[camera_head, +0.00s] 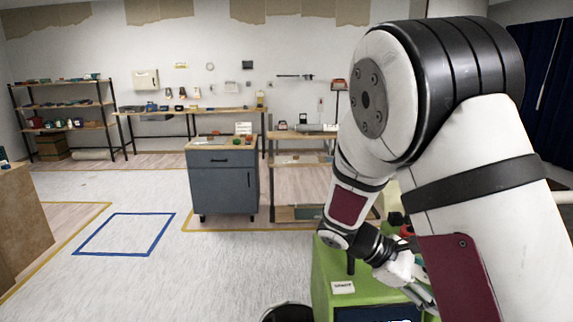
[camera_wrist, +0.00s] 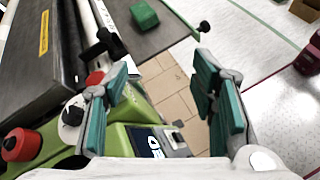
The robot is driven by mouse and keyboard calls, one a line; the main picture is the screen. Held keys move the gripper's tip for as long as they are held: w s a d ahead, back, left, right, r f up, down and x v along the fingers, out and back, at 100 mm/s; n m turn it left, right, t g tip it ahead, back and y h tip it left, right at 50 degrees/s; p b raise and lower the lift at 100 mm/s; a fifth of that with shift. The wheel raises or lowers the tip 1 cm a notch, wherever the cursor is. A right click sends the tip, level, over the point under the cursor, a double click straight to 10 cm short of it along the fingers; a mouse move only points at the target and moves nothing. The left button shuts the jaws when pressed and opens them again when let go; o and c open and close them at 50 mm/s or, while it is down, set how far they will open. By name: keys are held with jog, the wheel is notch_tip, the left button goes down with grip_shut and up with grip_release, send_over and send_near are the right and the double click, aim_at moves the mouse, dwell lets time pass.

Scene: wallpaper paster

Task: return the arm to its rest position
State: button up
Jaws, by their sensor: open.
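My arm fills the right side of the head view, bent with its forearm reaching down. My gripper (camera_wrist: 162,76) is open in the wrist view, its two teal-padded fingers apart with nothing between them. In the head view it is partly visible low at the right, over or beside a green machine (camera_head: 325,278); whether it touches is unclear. The same machine's green body (camera_wrist: 118,140) shows behind and below the left finger in the wrist view, with a dark display panel (camera_wrist: 150,141) beside it.
In the wrist view, a red knob (camera_wrist: 20,146) and a dark surface bearing a green block (camera_wrist: 144,14) lie close by. Tan flooring shows between the fingers. Floor at left is open around a blue taped square (camera_head: 125,234).

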jog(key=s+a+r+m+t+y, duration=0.3)
jog(key=s+a+r+m+y, duration=0.2)
jog(key=s, duration=0.5)
jog(key=s+a+r+m+t+y, duration=0.4)
jog(key=s+a+r+m+y, duration=0.1)
jog(key=s, duration=0.4)
notch_tip(320, 180, up, 3)
jog(key=shift+s+a+f+m+t+y, duration=0.1)
jog(key=shift+s+a+m+t+y, duration=0.25)
jog(key=shift+m+y, duration=0.4)
